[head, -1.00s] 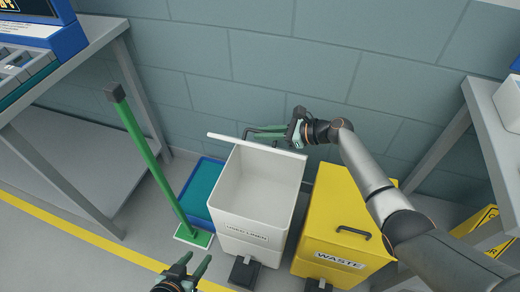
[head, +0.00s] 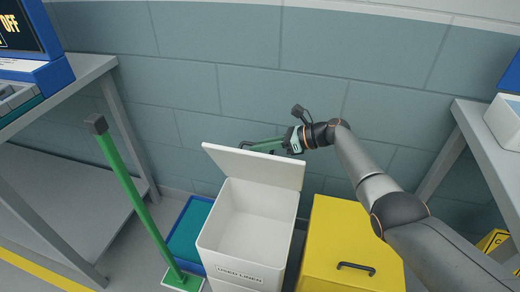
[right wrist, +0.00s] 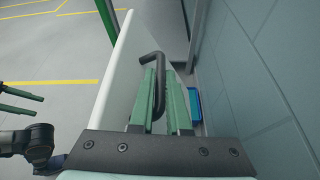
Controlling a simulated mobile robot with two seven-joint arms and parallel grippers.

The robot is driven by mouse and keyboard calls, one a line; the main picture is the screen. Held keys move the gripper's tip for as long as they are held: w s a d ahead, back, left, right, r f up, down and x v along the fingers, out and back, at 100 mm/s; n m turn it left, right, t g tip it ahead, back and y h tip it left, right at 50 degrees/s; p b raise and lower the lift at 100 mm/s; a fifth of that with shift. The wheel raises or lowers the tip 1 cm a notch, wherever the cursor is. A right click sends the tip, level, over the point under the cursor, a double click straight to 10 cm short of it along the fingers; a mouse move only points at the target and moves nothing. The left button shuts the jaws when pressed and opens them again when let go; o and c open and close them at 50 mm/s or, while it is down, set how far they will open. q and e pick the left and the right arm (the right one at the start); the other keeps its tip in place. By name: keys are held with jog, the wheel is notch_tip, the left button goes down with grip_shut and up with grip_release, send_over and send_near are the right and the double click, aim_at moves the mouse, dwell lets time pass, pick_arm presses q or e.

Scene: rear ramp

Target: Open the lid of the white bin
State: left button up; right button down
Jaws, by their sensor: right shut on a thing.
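The white bin (head: 245,235) stands on the floor in the head view, with a label on its front and its empty inside showing. Its lid (head: 255,168) is raised at the rear edge, its inner face toward me. My right gripper (head: 268,144) is behind the lid, shut on the lid's dark bar handle (right wrist: 156,68). In the right wrist view the green fingers lie at the handle beside the white lid (right wrist: 115,70). My left gripper (right wrist: 22,101) shows at the left of the right wrist view, its fingers apart and empty.
A yellow bin (head: 345,245) stands close on the right, its lid down. A green pole (head: 140,205) and a blue tray (head: 188,235) are on the left. Grey tables flank both sides. The block wall (head: 290,90) is close behind the lid.

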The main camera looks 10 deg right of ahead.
jog(key=shift+f, duration=0.1)
jog(key=c, duration=1.2)
grip_release()
jog(key=shift+o, duration=0.2)
jog(key=shift+d, duration=0.1)
jog(key=shift+d+r+p, duration=0.2)
jog(key=shift+r+p, duration=0.05)
jog(key=shift+p, duration=0.05)
jog(key=p+v, duration=0.3)
jog(key=v, duration=0.9)
jog(key=shift+p, duration=0.4)
jog(key=shift+f, duration=0.1)
